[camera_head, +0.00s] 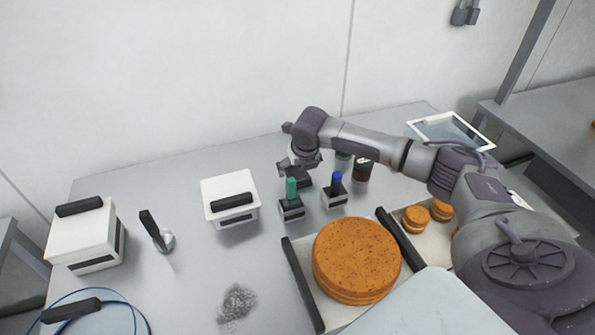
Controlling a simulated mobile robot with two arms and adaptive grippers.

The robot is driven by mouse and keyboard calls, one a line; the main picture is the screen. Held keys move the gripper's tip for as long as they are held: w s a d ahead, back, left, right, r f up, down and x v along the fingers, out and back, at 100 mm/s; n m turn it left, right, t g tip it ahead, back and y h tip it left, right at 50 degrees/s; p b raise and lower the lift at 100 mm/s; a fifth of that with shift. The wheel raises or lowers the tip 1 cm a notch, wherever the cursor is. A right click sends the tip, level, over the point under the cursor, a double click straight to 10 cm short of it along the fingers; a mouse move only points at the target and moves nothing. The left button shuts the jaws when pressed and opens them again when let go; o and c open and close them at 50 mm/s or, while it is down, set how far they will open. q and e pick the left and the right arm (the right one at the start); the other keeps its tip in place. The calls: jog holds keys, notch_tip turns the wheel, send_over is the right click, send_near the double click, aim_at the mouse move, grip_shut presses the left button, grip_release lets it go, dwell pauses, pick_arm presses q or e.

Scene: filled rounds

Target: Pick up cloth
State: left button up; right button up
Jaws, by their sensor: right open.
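No cloth is plain to see. A grey, mottled patch (237,303) lies flat on the front of the table; I cannot tell whether it is cloth or a smear. My right gripper (299,171) is open above the back middle of the table, just behind a green-handled tool. A small dark shape at its fingers is too unclear to name. The patch is well in front of this gripper and to its left, apart from it. My left gripper is not in view.
A large orange-brown round (356,258) sits on a dark-handled tray (302,285). Green-handled (291,190) and blue-handled (337,184) tools stand in dark holders. White boxes (230,199) (82,237) stand left. A white frame (449,131) lies back right. Clear table surrounds the patch.

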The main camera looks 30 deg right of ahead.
aim_at(297, 170)
jog(key=shift+x, duration=0.8)
jog(key=shift+f, duration=0.15)
jog(key=shift+c, duration=0.4)
jog(key=c, duration=1.2)
jog(key=shift+o, duration=0.2)
notch_tip(297, 170, up, 10)
jog(key=b, duration=0.1)
jog(key=shift+r+b, duration=0.25)
jog(key=shift+b, duration=0.15)
